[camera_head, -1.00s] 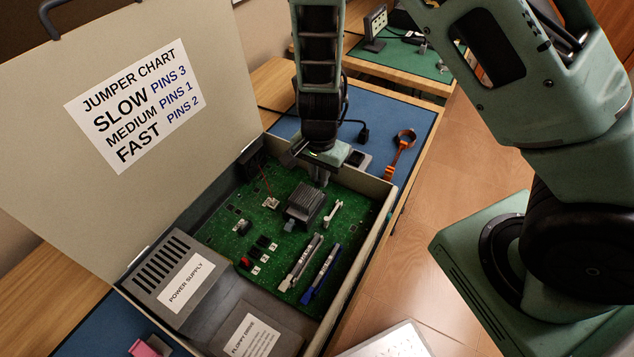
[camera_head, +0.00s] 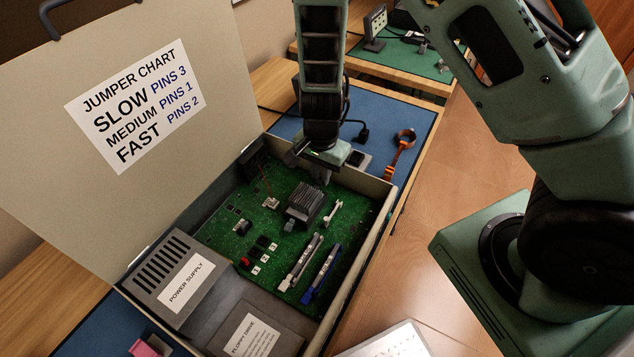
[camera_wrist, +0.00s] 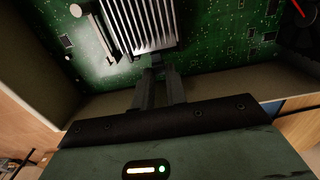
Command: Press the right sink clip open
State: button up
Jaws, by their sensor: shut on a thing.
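The heat sink (camera_head: 305,203) is a dark grey finned block on the green circuit board; its fins also show in the wrist view (camera_wrist: 147,25). My gripper (camera_head: 321,180) points down at the sink's far edge in the head view. In the wrist view my gripper (camera_wrist: 160,72) has its two dark fingers close together on a small dark sink clip (camera_wrist: 154,59) at the sink's edge. The fingers hide most of this clip, and its latch state cannot be told. Another sink clip (camera_head: 289,225), a small grey tab, shows on the sink's near side.
The open case (camera_head: 367,238) has raised walls close around the board. A white lever piece (camera_head: 332,212), memory slots (camera_head: 321,275), a power supply (camera_head: 165,275) and a floppy drive (camera_head: 255,335) are near the sink. The lid (camera_head: 130,210) stands up at left.

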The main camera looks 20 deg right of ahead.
jog(key=shift+w+d+f, duration=0.15)
jog(key=shift+d+f, duration=0.05)
jog(key=shift+d, duration=0.05)
dwell(0.3)
jog(key=o, duration=0.4)
dwell(0.4)
notch_tip(320, 180, up, 7)
jog(key=p, duration=0.6)
jog(key=shift+p, duration=0.4)
jog(key=shift+a, duration=0.1)
